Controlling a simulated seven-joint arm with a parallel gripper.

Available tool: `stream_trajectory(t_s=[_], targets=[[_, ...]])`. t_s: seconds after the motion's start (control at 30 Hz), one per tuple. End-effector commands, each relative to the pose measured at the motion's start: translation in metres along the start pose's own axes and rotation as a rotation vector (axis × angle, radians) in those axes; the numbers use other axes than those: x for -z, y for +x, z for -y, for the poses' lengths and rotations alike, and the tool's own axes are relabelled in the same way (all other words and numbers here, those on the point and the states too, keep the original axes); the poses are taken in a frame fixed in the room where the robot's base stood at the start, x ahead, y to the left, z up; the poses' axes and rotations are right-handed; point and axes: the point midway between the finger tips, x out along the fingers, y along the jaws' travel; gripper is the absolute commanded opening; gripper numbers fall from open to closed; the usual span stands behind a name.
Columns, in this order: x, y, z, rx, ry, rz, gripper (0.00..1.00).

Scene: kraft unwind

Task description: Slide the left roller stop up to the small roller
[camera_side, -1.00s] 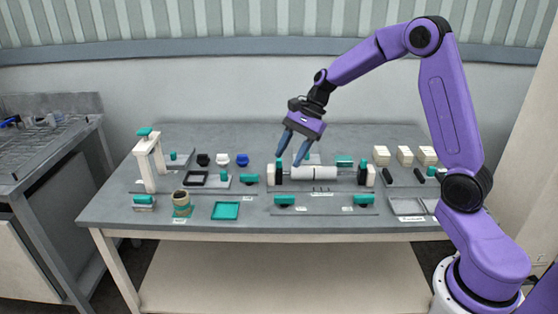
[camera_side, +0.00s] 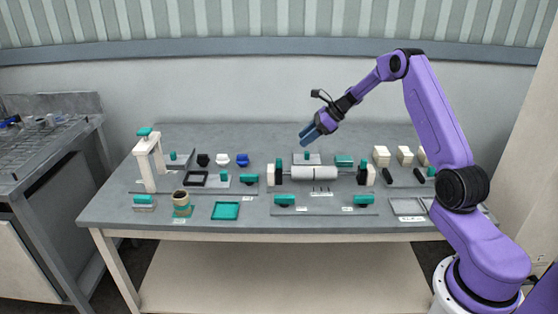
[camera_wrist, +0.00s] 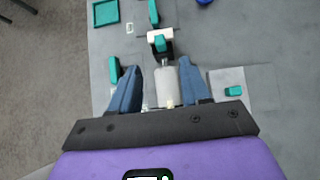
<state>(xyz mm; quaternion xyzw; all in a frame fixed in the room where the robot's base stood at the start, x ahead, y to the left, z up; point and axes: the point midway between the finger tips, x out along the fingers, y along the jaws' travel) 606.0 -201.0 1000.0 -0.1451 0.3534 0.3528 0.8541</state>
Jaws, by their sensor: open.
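The small roller (camera_side: 314,173) is a pale cylinder lying level on a thin shaft between two end stands. The left roller stop (camera_side: 279,171), black with a teal top, is at the left end of the shaft beside a white block. A short gap shows between it and the roller. In the wrist view the roller (camera_wrist: 167,86) lies beneath my fingers, and the teal-topped stop (camera_wrist: 160,43) is beyond its far end. My gripper (camera_side: 305,139) is open and empty, raised above and behind the roller, touching neither.
A second teal-topped black stop (camera_side: 362,172) is at the shaft's right end. In front lies a rail plate (camera_side: 325,209) with teal-topped pieces. A white gantry (camera_side: 149,164) stands at left, and pale blocks (camera_side: 381,155) stand at back right. The table's back strip is clear.

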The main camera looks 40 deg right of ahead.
Motion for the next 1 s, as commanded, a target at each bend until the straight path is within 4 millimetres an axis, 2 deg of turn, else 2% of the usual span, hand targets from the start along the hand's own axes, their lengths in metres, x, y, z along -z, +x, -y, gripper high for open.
stream_trajectory(t_s=[0.03, 0.3, 0.6, 0.8, 1.0], targets=[[0.000, 0.011, -0.001, -0.005, -0.001, -0.002, 0.47], [0.001, 0.062, -0.001, -0.003, -0.002, -0.002, 0.47], [0.000, 0.112, -0.001, -0.003, -0.004, -0.002, 0.47], [0.000, 0.128, -0.001, -0.001, -0.002, -0.001, 0.47], [0.000, 0.131, -0.001, 0.000, -0.002, -0.001, 0.47]])
